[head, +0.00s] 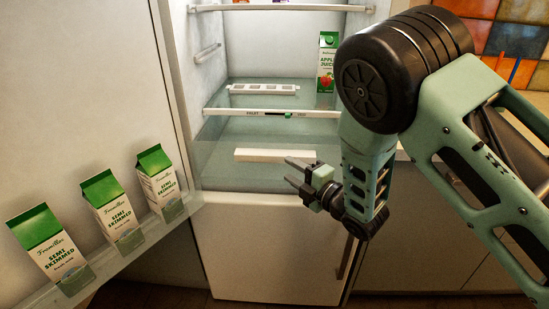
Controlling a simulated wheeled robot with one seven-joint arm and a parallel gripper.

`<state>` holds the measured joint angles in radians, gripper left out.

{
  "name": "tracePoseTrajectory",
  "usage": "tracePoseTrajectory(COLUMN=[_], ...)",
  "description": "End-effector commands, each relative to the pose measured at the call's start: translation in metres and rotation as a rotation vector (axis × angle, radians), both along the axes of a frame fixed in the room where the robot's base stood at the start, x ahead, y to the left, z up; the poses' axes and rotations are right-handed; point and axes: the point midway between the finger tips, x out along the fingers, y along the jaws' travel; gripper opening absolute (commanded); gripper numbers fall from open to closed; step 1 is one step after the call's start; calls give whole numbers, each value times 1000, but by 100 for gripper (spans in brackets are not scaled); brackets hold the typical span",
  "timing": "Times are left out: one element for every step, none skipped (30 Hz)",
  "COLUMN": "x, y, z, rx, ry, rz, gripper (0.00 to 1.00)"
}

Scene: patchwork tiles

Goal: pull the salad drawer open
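The salad drawer (221,160) is a clear, greenish box low in the open fridge, under a glass shelf. Its white bar handle (262,155) runs level across the front. My gripper (287,171) is in front of the drawer, by the right end of the handle, pointing left. Its two fingers are apart with nothing seen between them. The upper finger overlaps the handle's lower right edge in the picture; I cannot tell whether they touch.
The open fridge door at left carries several green-and-white milk cartons (112,210) on its rack (132,250). A white lower door (265,250) is beneath the drawer.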

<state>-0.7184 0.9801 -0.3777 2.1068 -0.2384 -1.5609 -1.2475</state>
Motion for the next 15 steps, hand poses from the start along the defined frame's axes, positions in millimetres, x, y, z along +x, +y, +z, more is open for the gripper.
tracePoseTrajectory(x=[8,12,18,22,26,31,34,38,41,44,46,48,50,51,52], y=[8,12,18,21,25,30,33,36,39,41,43,46,47,48,49], z=[2,2,2,1,1,1,2,1,1,1,0,0,1,0,0], rx=[1,1,1,-1,0,0,1,1,0,1,0,0,1,1,1], ry=[-3,-2,-4,-2,-3,-3,-2,-2,-1,-2,0,0,-1,-1,-1], rz=[2,2,2,2,3,2,2,2,1,1,1,1,1,1,1], gripper=[40,40,40,40,40,40,40,40,40,40,40,40,40,40,40])
